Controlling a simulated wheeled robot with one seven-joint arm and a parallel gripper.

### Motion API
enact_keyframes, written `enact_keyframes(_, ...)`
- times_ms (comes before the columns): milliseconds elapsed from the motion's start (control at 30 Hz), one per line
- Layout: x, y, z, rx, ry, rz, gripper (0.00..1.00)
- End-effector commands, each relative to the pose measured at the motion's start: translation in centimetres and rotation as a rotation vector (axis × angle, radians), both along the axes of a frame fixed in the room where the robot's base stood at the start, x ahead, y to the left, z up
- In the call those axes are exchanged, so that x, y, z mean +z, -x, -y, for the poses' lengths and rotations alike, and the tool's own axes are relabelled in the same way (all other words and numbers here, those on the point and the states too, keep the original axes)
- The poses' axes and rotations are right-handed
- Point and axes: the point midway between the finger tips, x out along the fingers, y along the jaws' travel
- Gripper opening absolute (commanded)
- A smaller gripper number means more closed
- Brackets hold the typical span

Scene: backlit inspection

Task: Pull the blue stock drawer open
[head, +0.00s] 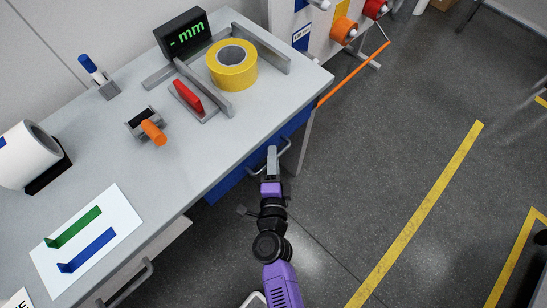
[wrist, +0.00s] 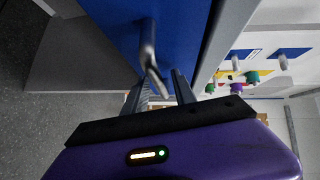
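The blue stock drawer (head: 228,184) is under the right front edge of the grey workbench, and its front looks about flush with the bench. Its grey bar handle (head: 286,147) is partly hidden by my gripper (head: 272,155). In the wrist view the blue drawer front (wrist: 185,35) fills the upper middle, with the handle (wrist: 148,42) standing out from it. My gripper (wrist: 160,88) is at the handle, with its two fingers apart. The handle's near end reaches between the fingertips, with a gap visible on the right side. Contact with the left finger cannot be told.
The workbench (head: 180,170) carries a yellow tape roll (head: 231,65), a gauge display (head: 182,34), a white roll (head: 25,155) and an orange-handled tool (head: 153,131). Another drawer handle (head: 128,283) is at lower left. Open grey floor (head: 370,170) lies to the right.

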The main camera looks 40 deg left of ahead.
Motion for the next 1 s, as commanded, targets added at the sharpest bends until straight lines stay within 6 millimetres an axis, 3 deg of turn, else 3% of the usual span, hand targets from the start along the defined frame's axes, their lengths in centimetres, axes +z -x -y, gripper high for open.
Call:
enact_keyframes(33,0.0,0.0,0.01,0.0,0.0,0.0,0.21)
enact_keyframes(133,0.0,0.01,0.02,0.0,0.0,0.0,0.01)
enact_keyframes(167,0.01,0.0,0.03,0.0,0.0,0.0,0.0)
enact_keyframes(1000,-0.04,0.01,0.07,-0.001,0.001,-0.001,0.0)
